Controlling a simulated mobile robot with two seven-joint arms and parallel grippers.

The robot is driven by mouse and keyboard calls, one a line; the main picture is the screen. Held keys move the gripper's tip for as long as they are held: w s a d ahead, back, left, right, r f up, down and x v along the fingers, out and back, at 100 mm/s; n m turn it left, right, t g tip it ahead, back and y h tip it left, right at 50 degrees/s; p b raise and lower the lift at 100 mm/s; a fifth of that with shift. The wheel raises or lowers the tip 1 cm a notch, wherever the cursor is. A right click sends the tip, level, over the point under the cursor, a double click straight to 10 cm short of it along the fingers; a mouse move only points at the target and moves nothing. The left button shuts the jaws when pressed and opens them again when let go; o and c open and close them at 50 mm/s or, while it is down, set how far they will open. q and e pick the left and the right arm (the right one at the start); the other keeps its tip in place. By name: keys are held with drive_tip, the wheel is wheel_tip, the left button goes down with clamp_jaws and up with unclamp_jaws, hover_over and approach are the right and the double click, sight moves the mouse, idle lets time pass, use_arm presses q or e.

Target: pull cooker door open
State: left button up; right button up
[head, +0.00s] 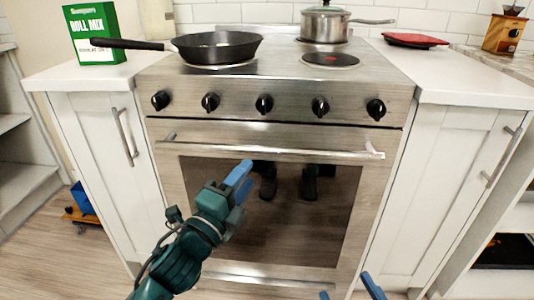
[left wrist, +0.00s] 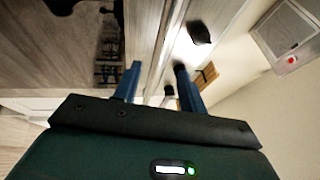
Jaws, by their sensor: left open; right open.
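The cooker door (head: 217,257) is shut, with a dark glass window and a horizontal metal bar handle (head: 300,154) along its top. My left gripper (head: 240,181) is open, just below the handle in the head view and in front of the window. Its two blue fingers (left wrist: 158,86) also show in the left wrist view, with nothing clearly held between them. I cannot tell its exact distance from the bar. My right gripper (head: 348,288) is open and empty at the bottom edge, low in front of the door; only its fingertips show.
Several black knobs (head: 264,104) line the panel above the door. A frying pan (head: 218,46) and a steel pot (head: 324,24) stand on the hob. White cabinets flank the cooker, the left one with a bar handle (head: 124,137).

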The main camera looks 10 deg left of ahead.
sight(264, 155)
use_arm(q)
drive_tip(key=b+x, duration=0.1)
drive_tip(key=x, duration=0.8)
drive_tip(key=shift+w+d+b, duration=0.1)
drive_tip(key=shift+b, duration=0.2)
drive_tip(key=shift+c, duration=0.2)
clamp_jaws()
drive_tip(key=shift+f, duration=0.1)
